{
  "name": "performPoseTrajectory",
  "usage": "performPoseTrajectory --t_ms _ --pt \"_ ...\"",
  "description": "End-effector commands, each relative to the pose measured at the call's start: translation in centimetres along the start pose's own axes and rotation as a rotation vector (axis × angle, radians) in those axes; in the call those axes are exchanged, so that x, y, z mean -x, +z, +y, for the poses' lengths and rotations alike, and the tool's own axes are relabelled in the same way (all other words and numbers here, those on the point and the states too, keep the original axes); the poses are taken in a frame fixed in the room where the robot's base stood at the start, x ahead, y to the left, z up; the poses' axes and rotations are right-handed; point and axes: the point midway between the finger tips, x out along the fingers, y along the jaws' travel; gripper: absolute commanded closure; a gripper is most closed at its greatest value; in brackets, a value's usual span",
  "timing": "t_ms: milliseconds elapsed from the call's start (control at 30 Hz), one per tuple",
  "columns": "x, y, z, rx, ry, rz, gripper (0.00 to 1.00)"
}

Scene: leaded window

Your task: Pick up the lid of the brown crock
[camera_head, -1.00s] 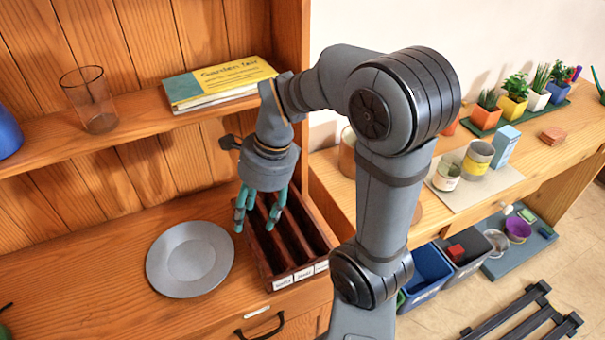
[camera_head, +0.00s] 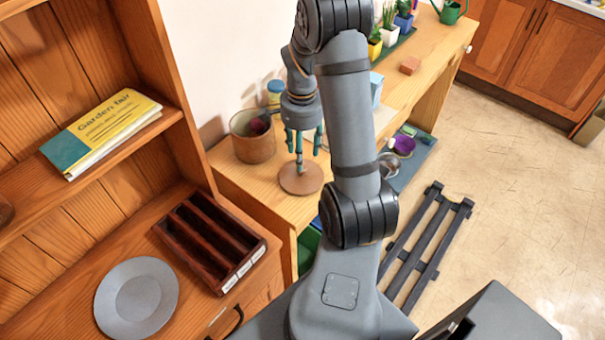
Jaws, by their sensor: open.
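The brown crock (camera_head: 252,143) stands on the wooden bench against the wall, with its mouth uncovered and something dark reddish inside. A round brown lid (camera_head: 290,182) lies flat on the bench in front and to the right of the crock. It seems to have a small knob at its middle, partly covered by my fingers. My gripper (camera_head: 303,160) points down over the lid with its teal fingers spread. I see no hold on the lid; whether a fingertip touches it I cannot tell.
A light blue box (camera_head: 376,88) and potted plants stand farther along the bench, partly behind my arm. A yellow-and-blue can (camera_head: 275,92) is behind the gripper. A dark divided tray (camera_head: 208,240) and grey plate (camera_head: 136,298) lie on the cabinet at left.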

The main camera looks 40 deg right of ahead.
Motion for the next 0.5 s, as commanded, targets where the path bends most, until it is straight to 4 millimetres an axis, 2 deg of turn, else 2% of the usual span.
performPoseTrajectory --t_ms 167,400,500 --pt "-1.2 0.0 -0.1 -0.001 0.002 -0.003 0.52" --pt "-4.4 -0.1 -0.4 -0.003 0.003 -0.002 0.52" --pt "-5.2 -0.1 -0.5 -0.002 0.000 -0.001 0.52"
